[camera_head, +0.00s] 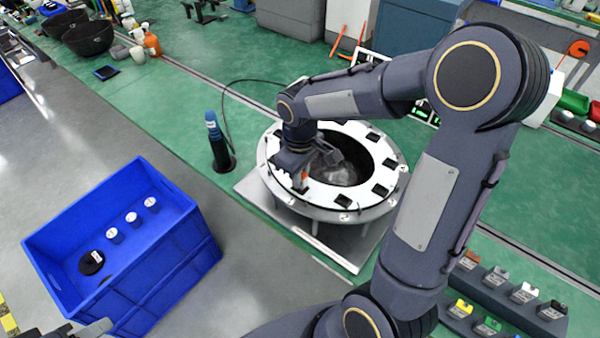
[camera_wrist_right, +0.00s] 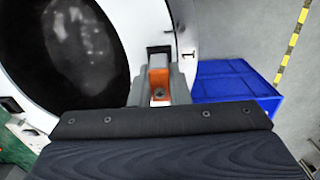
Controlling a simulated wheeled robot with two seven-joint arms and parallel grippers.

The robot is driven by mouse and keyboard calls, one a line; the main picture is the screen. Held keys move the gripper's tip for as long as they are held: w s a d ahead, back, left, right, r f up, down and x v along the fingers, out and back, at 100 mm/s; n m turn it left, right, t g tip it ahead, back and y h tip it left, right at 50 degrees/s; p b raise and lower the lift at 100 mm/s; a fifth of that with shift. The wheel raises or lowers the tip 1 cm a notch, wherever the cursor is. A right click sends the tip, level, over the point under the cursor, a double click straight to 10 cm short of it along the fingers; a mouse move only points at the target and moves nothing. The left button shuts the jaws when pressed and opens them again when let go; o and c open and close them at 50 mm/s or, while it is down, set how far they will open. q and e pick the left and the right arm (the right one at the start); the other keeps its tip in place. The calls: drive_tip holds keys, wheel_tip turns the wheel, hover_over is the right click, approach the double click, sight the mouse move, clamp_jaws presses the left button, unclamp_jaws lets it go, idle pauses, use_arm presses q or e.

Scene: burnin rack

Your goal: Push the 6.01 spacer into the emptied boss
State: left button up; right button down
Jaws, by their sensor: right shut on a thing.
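A round fixture with a white ring top (camera_head: 393,155) stands on a grey plate, with several dark square bosses around its opening. My right gripper (camera_head: 301,182) is at the near-left part of the ring. It is shut on an orange spacer (camera_wrist_right: 158,82), which also shows in the head view (camera_head: 304,176). In the right wrist view, the spacer is at a dark square boss (camera_wrist_right: 160,50) beside a printed "1". The spacer's label cannot be read, and how deep it sits cannot be told. Part of my left gripper (camera_head: 78,329) shows at the bottom left edge; its fingertips are unclear.
A blue crate (camera_head: 190,240) at the left holds several small white-topped pieces and a black disc (camera_head: 91,262). A blue-topped tool (camera_head: 214,140) stands left of the fixture with a cable. A rack of coloured spacers (camera_head: 495,290) is at the lower right.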

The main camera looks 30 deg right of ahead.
drive_tip(key=shift+f, duration=0.15)
drive_tip(key=shift+r+p, duration=0.5)
drive_tip(key=shift+r, duration=0.2)
drive_tip(key=shift+f+b, duration=0.55)
drive_tip(key=shift+f, duration=0.1)
idle(0.9)
drive_tip(key=c, duration=1.3)
unclamp_jaws()
